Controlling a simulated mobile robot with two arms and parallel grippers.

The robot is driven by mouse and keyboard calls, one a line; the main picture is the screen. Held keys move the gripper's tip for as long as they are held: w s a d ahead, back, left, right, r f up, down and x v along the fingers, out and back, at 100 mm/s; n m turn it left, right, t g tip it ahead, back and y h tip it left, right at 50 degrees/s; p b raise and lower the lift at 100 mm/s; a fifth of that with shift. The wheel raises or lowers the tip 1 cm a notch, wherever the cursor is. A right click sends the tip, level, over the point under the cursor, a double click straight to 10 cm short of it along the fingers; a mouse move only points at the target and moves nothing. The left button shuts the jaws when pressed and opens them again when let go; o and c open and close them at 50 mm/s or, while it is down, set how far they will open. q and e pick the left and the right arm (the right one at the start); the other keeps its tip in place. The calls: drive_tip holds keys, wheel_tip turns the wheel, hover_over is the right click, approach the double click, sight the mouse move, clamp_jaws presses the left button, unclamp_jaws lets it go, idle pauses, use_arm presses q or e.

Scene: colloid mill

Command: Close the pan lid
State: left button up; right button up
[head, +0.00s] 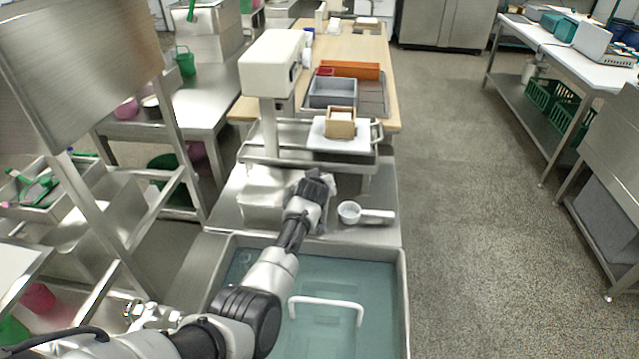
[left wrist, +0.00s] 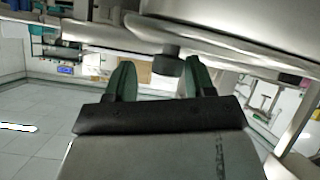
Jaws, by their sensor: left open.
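My left gripper (head: 315,184) reaches forward in the head view, above the steel counter beside a shallow steel pan (head: 262,208). Its arm hides part of the pan and counter. In the left wrist view the two green fingers of the left gripper (left wrist: 159,66) are apart. A dark knob (left wrist: 170,62) shows between them in the picture, under a large curved steel surface (left wrist: 235,15); whether the fingers touch it I cannot tell. I cannot tell for sure which steel part is the pan lid. My right gripper is in neither view.
A basin with a teal interior (head: 375,285) and a white handle (head: 325,300) lies nearest. A white scoop (head: 350,212) lies on the counter. A large tilted steel panel (head: 80,60) stands left. Trays and a wooden box (head: 340,122) are behind. The right aisle is clear.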

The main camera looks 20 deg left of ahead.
use_arm(q)
drive_tip(key=shift+s+f, duration=0.4)
drive_tip(key=shift+f, duration=0.15)
drive_tip(key=shift+s+r, duration=0.2)
drive_tip(key=shift+s, duration=0.05)
drive_tip(key=r+p+v, duration=0.1)
drive_tip(key=v, duration=0.9)
drive_tip(key=shift+w+d+p, duration=0.15)
drive_tip(key=shift+w+p, duration=0.15)
drive_tip(key=shift+p, duration=0.05)
drive_tip(key=shift+r, duration=0.1)
